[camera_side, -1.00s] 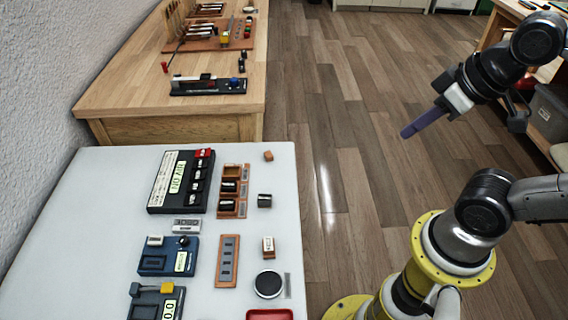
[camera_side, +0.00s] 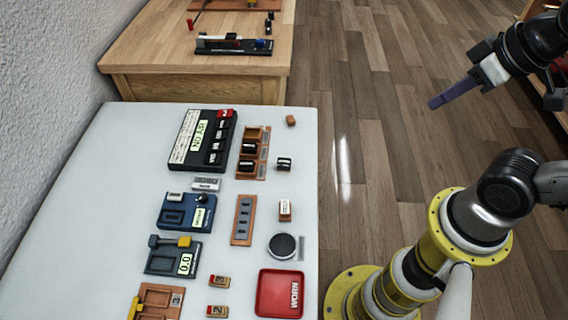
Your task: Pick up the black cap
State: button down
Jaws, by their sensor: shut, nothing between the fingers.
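Several small dark pieces could be the black cap; at this size I cannot tell which is meant. A black piece with a pale band (camera_side: 284,164) stands alone on the white table, right of a brown rack (camera_side: 265,157). Another black piece (camera_side: 246,166) sits in the rack's lower compartment. My gripper (camera_side: 435,103), with long purple fingers, is at the upper right, over the floor side and well right of the table. Its fingers are shut and empty, pointing down-left, far from these pieces.
The white table (camera_side: 95,200) holds a black panel (camera_side: 204,140), a blue device (camera_side: 187,212), a brown strip (camera_side: 243,220), a round dark disc (camera_side: 283,246) and a red tray (camera_side: 259,293). A wooden bench (camera_side: 150,60) stands behind. The table's left side is clear.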

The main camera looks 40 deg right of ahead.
jog(key=c, duration=1.5)
grip_release()
jog(key=shift+c, duration=0.2)
jog(key=o, duration=1.1)
